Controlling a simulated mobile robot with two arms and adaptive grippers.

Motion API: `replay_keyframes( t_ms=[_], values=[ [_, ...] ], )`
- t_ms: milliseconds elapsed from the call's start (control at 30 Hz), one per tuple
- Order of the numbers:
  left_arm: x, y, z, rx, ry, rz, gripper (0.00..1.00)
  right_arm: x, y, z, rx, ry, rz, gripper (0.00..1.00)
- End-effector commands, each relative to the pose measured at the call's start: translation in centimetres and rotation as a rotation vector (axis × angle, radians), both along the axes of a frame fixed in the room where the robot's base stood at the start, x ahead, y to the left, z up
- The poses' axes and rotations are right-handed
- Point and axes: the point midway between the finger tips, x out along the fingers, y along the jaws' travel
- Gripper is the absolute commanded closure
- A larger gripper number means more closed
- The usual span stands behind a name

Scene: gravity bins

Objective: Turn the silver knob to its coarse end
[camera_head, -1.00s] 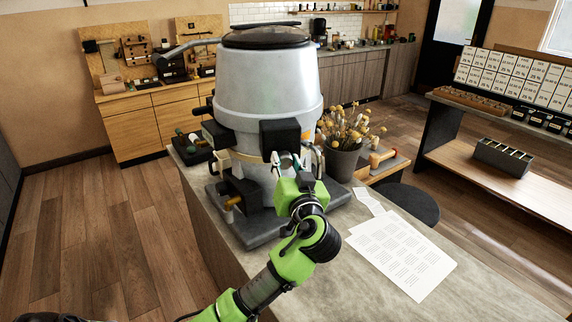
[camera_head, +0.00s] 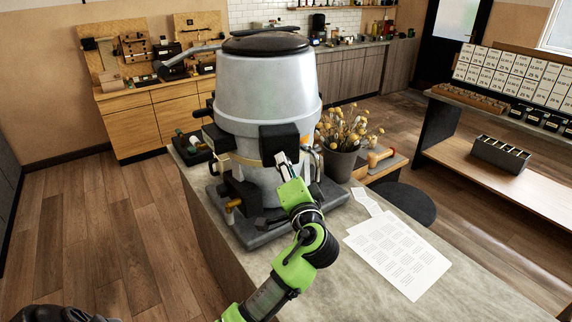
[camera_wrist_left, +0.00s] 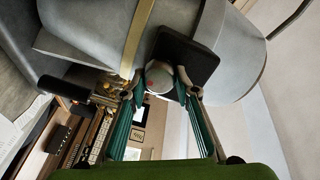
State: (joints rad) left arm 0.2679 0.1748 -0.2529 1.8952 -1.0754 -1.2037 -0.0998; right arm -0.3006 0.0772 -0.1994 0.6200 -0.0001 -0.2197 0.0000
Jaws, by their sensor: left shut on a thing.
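The silver knob (camera_wrist_left: 158,78) is a round, pale metal cap with a small red mark, in front of a square black block (camera_wrist_left: 190,62) on the large grey machine (camera_head: 268,90). In the left wrist view my left gripper (camera_wrist_left: 160,82) has one teal finger on each side of the knob and is shut on it. In the head view my left gripper (camera_head: 284,164) reaches the machine's front just below the black block (camera_head: 279,139), and its fingers largely hide the knob. My right gripper is not in view.
The machine stands on a grey base plate on a stone counter (camera_head: 330,270). A pot of dried yellow flowers (camera_head: 340,160) stands close to the right of the gripper. White paper sheets (camera_head: 398,252) lie on the counter at right. A brass-coloured tap (camera_head: 233,204) sticks out at lower left.

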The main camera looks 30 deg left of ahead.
Motion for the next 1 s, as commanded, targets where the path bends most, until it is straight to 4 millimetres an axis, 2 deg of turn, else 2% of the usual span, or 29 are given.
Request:
replay_keyframes(
  t_ms=[733, 767, 800, 833, 1000],
  values=[
    [0.02, -0.09, -0.16, 0.061, 0.066, -0.001, 0.93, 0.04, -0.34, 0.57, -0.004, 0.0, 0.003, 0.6],
    [0.02, -0.09, -0.16, 0.062, 0.065, -0.002, 0.69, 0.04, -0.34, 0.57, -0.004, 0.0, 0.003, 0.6],
    [0.02, -0.09, -0.16, 0.061, 0.066, -0.001, 0.59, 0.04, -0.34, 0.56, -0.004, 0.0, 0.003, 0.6],
    [0.02, -0.09, -0.16, 0.061, 0.066, -0.001, 0.55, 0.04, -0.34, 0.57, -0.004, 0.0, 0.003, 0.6],
    [0.01, -0.07, -0.12, 0.062, 0.065, 0.0, 0.55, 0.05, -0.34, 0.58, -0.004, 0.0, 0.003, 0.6]
  ],
)
